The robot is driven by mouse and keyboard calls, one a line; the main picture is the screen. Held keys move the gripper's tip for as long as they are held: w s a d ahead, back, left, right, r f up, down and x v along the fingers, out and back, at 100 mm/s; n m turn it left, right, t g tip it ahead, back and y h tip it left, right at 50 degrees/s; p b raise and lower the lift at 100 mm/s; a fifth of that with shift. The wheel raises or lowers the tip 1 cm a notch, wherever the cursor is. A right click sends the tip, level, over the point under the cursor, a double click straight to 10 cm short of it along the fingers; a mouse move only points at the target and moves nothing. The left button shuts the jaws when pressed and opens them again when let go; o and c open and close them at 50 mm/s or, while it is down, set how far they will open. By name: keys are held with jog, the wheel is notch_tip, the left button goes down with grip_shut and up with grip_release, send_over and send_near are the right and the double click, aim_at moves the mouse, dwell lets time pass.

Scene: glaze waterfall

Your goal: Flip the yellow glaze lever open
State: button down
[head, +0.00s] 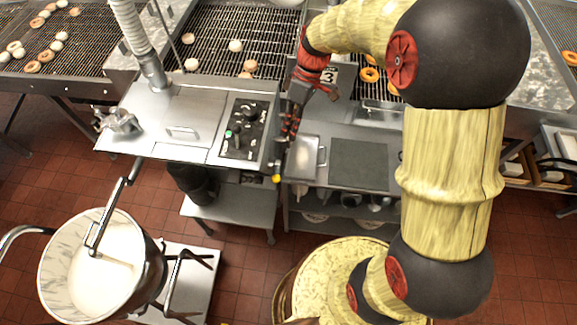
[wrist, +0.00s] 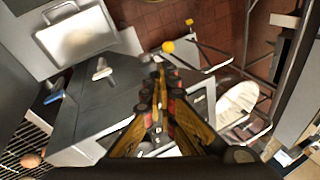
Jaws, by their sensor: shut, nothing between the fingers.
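The yellow lever knob (head: 277,178) sits at the front edge of the steel machine, low on its right end, in the head view. In the wrist view a round yellow knob (wrist: 168,46) shows just beyond my fingertips, with a smaller yellow piece (wrist: 189,21) farther off. The lever's arm is mostly hidden, so I cannot tell its angle. My gripper (head: 284,138) is shut and empty, pointing down above the yellow knob. In the wrist view the fingers (wrist: 157,78) are together, apart from the knob as far as I can see.
A control panel (head: 243,128) with black knobs lies left of my gripper. A steel tray (head: 305,158) and dark mat (head: 359,164) lie to its right. A large white-filled pot (head: 100,262) stands lower left. Donut conveyors (head: 245,35) run behind.

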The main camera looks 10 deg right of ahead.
jog(key=s+n, duration=0.1)
jog(key=n, duration=0.1)
send_near(277, 176)
jog(key=shift+n+g, duration=0.3)
jog(key=shift+n, duration=0.1)
jog(key=x, duration=0.7)
jog(key=shift+w+a, duration=0.1)
jog(key=shift+w, duration=0.15)
